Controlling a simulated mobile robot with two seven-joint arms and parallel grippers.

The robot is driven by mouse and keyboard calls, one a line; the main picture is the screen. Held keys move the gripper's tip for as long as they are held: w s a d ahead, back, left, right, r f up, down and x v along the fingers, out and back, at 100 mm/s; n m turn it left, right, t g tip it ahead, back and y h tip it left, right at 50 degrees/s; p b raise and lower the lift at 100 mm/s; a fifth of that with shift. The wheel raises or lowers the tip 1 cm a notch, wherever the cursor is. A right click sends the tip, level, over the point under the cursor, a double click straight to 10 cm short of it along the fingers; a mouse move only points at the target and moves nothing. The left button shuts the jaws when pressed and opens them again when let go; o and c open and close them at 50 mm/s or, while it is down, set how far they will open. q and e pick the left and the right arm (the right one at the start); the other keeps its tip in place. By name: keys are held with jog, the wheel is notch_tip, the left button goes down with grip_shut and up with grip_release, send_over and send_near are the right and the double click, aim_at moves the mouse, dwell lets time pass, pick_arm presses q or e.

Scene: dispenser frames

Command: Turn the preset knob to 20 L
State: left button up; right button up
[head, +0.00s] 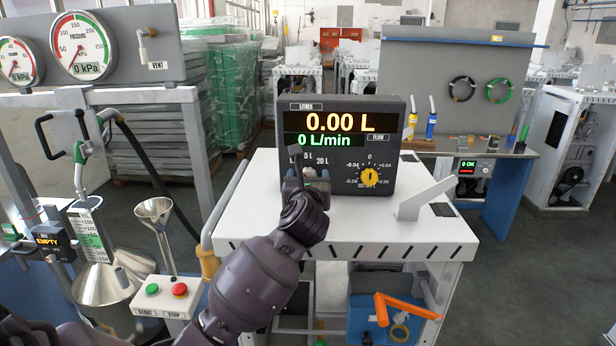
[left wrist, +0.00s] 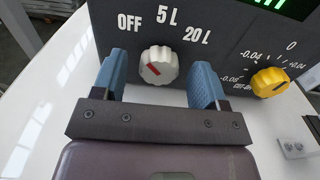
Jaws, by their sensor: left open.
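The white preset knob (left wrist: 159,66) with a red mark sits on the dark front of the dispenser panel (head: 340,113), below the labels OFF, 5 L and 20 L. The red mark is on the left part of the knob's face; I cannot tell exactly which label it points to. My left gripper (head: 306,180) is in front of the knob, hiding most of it in the head view. In the left wrist view its open blue fingers (left wrist: 158,80) stand left and right of the knob with a gap on each side. My right gripper is not in view.
A yellow knob (head: 369,177) is to the right on the same panel. The display reads 0.00 L and 0 L/min. The panel stands on a white table (head: 345,220) with a white lever (head: 424,200) at right. A start/stop box (head: 166,296) and funnel (head: 153,211) are at left.

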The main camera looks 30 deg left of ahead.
pick_arm(q)
jog(key=shift+w+a, duration=0.15)
jog(key=shift+w, duration=0.05)
jog(key=c, duration=0.9)
jog(key=shift+c, duration=0.2)
